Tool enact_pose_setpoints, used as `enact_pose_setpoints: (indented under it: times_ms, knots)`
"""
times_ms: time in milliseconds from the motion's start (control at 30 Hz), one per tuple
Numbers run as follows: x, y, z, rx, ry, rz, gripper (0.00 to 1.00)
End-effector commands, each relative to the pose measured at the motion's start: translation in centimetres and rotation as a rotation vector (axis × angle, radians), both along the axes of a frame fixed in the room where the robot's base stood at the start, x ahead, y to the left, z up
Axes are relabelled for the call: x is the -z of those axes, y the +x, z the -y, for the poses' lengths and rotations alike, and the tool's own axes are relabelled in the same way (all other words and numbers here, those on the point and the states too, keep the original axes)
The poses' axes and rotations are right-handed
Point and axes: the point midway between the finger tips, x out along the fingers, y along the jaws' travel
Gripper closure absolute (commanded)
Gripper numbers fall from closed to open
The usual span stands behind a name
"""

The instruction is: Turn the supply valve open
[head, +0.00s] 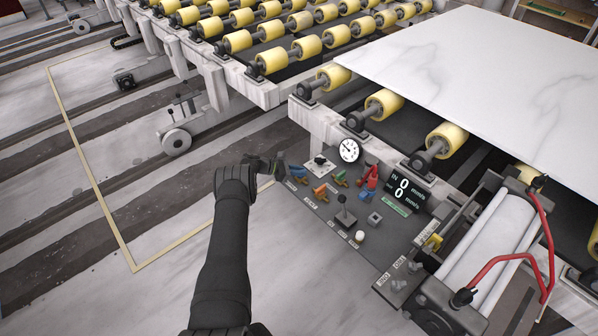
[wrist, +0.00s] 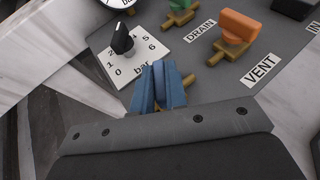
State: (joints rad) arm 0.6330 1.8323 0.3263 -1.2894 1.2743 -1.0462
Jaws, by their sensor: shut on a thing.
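A valve with a blue handle (wrist: 160,86) and brass stubs stands on the dark control panel. In the wrist view it sits directly at the front edge of my gripper (wrist: 160,95), which is shut on the handle. The gripper body hides the lower part of the valve, and no label shows beside it. In the head view my gripper (head: 278,165) reaches the panel's left edge, and the blue handle (head: 297,171) shows just right of its fingers. How far the handle is turned is hard to tell.
Close by are an orange VENT handle (wrist: 240,25), a green DRAIN handle (wrist: 180,4) and a black knob (wrist: 122,38) on a 0–6 bar plate. A gauge (head: 349,150), red handle (head: 370,177) and joystick (head: 345,216) stand farther right.

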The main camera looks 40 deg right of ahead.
Motion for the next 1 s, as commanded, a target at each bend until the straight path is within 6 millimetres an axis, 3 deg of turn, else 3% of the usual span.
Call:
enact_pose_setpoints:
  times_ms: [67, 100, 200, 633, 1000]
  knots:
    - [0.0, -0.1, 0.0, 0.001, 0.000, -0.002, 1.00]
    - [0.0, -0.1, 0.0, 0.001, 0.000, -0.002, 0.83]
    - [0.0, -0.1, 0.0, 0.001, 0.000, -0.002, 0.65]
    - [-0.5, 0.7, -1.0, -0.003, -0.001, 0.001, 0.65]
    - [-3.8, 4.6, -7.8, -0.004, 0.000, 0.001, 0.65]
